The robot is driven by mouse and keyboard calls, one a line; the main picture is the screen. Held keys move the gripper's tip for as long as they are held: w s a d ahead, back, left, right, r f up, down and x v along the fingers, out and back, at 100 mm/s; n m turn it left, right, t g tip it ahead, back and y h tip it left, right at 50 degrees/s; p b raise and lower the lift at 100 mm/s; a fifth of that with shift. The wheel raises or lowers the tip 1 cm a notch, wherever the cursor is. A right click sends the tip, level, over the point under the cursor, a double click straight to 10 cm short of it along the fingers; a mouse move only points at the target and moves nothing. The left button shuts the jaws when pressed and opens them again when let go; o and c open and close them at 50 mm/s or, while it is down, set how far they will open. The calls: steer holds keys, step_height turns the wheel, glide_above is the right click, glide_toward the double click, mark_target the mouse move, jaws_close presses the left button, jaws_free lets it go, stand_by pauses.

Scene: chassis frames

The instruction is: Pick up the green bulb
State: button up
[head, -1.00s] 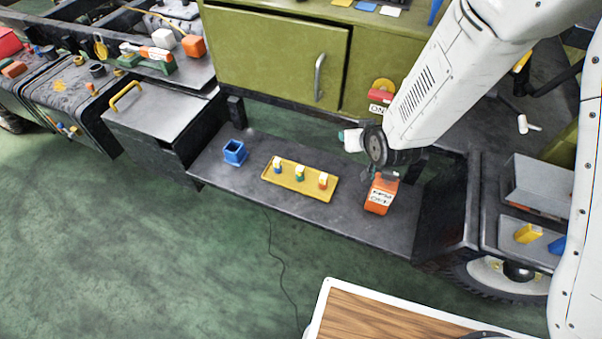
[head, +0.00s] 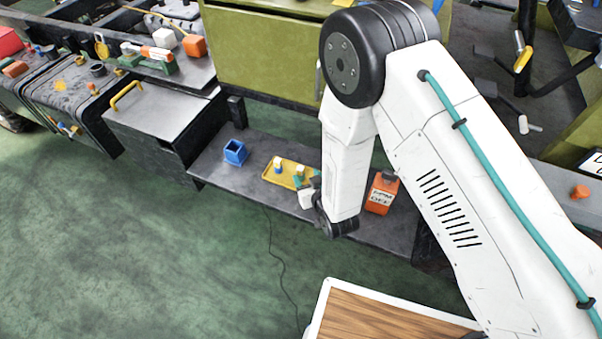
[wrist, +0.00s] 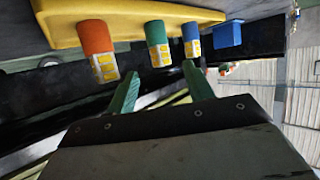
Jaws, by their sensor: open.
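The green bulb (wrist: 157,44) stands in the middle of a row of three on the yellow tray (wrist: 110,18), between the orange bulb (wrist: 97,50) and the blue bulb (wrist: 190,40). In the wrist view my gripper (wrist: 160,72) is open and empty. Its two green fingers point toward the row, with the green bulb between their directions but apart from them. In the head view my gripper (head: 305,181) is at the tray's near right side. The blue bulb (head: 278,166) and the green bulb (head: 300,170) show there; the orange one is hidden behind my arm.
An open blue box (head: 235,152) stands left of the tray on the dark shelf (head: 214,168). An orange container (head: 381,191) stands to the right, close to my arm. A green cabinet (head: 258,50) rises behind. A thin cable (head: 276,255) lies on the floor.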

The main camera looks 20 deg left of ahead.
mark_target(302, 171)
steer(key=x, duration=0.3)
steer(key=shift+w+a+f, duration=0.1)
steer(key=shift+w+a, duration=0.05)
steer(key=shift+a, duration=0.1)
steer(key=c, duration=1.1)
steer(key=shift+o, duration=0.2)
